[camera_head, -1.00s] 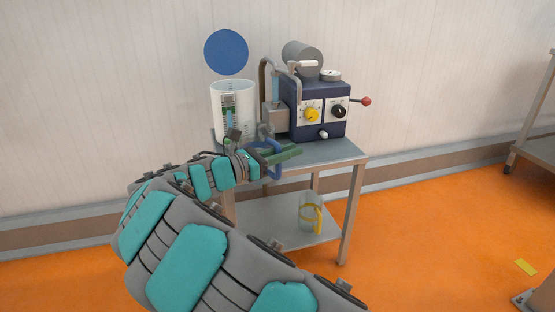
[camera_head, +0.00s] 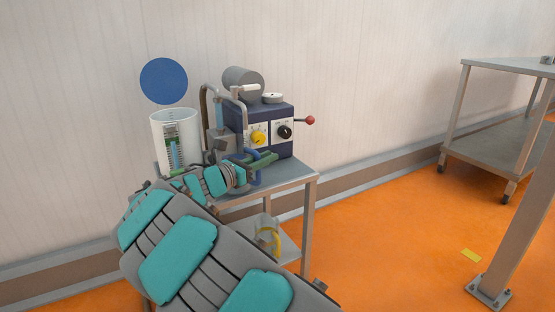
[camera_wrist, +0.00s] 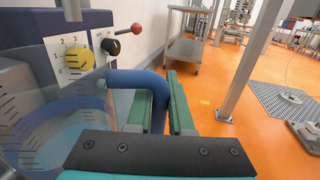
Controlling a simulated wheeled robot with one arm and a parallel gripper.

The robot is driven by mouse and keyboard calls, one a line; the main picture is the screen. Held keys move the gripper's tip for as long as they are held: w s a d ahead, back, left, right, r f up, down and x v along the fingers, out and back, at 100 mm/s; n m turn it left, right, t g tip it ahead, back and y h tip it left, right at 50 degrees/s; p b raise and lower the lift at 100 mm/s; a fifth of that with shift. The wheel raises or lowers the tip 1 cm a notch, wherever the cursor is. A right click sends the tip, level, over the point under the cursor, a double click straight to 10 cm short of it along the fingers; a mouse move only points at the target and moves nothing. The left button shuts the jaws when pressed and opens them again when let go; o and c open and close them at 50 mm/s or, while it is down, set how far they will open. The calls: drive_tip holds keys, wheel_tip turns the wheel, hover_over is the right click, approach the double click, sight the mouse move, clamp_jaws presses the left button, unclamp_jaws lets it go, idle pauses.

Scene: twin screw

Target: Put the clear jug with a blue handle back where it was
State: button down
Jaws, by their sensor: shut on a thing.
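The clear jug (camera_wrist: 48,135) with printed markings fills the lower left of the wrist view. Its blue handle (camera_wrist: 152,84) passes between the green fingers of my gripper (camera_wrist: 160,108), which is shut on it. In the head view the handle (camera_head: 253,172) and my gripper (camera_head: 262,161) are at the front of the cart's top, before the dark blue machine. My arm hides most of the jug there, and I cannot tell whether its base touches the cart top.
The machine (camera_head: 268,119) with yellow and black knobs stands on the metal cart (camera_head: 290,179). A tall white container (camera_head: 166,130) stands left. A yellow-handled jug (camera_head: 266,232) is on the lower shelf.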

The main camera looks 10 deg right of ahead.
drive_tip(key=w+d, duration=0.1)
drive_tip(key=d, duration=0.1)
drive_tip(key=w+d+f, duration=0.1)
drive_tip(key=shift+w+d+f+b, duration=0.2)
drive_tip(key=shift+d+b, duration=0.1)
drive_tip(key=shift+d, duration=0.1)
drive_tip(key=shift+f, duration=0.1)
drive_tip(key=c, duration=0.8)
unclamp_jaws()
